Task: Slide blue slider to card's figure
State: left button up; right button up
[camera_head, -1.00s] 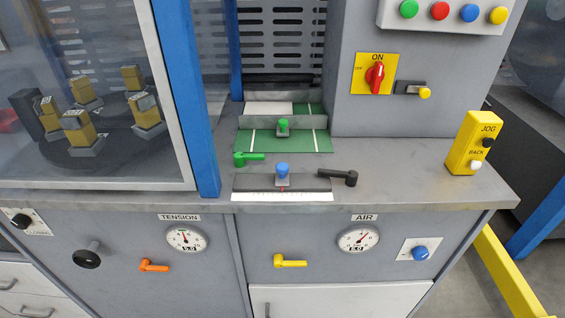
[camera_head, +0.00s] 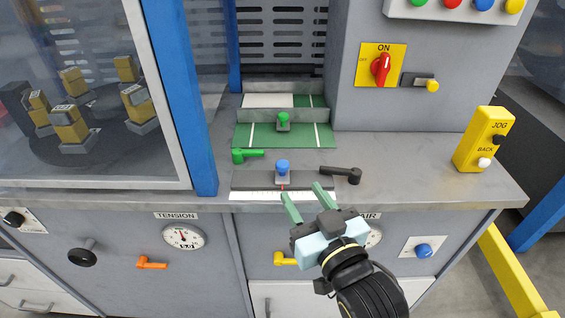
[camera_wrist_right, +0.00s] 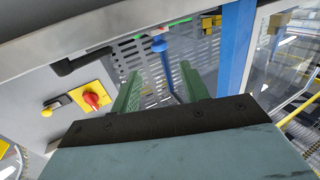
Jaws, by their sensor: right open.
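The blue slider (camera_head: 282,168) stands on a dark rail (camera_head: 240,180) near the front edge of the counter, with a white scale strip (camera_head: 250,196) along its front. A small red mark shows just below the slider. My right gripper (camera_head: 306,193) is open and empty, with green fingers pointing at the rail from the front right, a little short of the blue knob. In the right wrist view the blue knob (camera_wrist_right: 159,46) appears beyond and between the open fingers, apart from them. The scale's figures are too small to read, and no card with a legible figure shows. My left gripper is out of view.
A black lever (camera_head: 342,172) lies right of the rail and a green lever (camera_head: 247,155) behind it at left. A green-knobbed slider (camera_head: 283,120) stands on the green plate. A blue post (camera_head: 180,90) rises at left; a yellow jog box (camera_head: 482,140) stands at right.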

aim_at(285, 167)
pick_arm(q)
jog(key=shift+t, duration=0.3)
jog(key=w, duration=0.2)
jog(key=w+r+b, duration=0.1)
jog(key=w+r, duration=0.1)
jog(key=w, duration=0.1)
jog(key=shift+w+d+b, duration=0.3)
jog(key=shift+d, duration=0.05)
pick_arm(e)
jog(key=x, duration=1)
jog(key=shift+w+a, duration=0.1)
jog(key=shift+w, duration=0.1)
grip_shut()
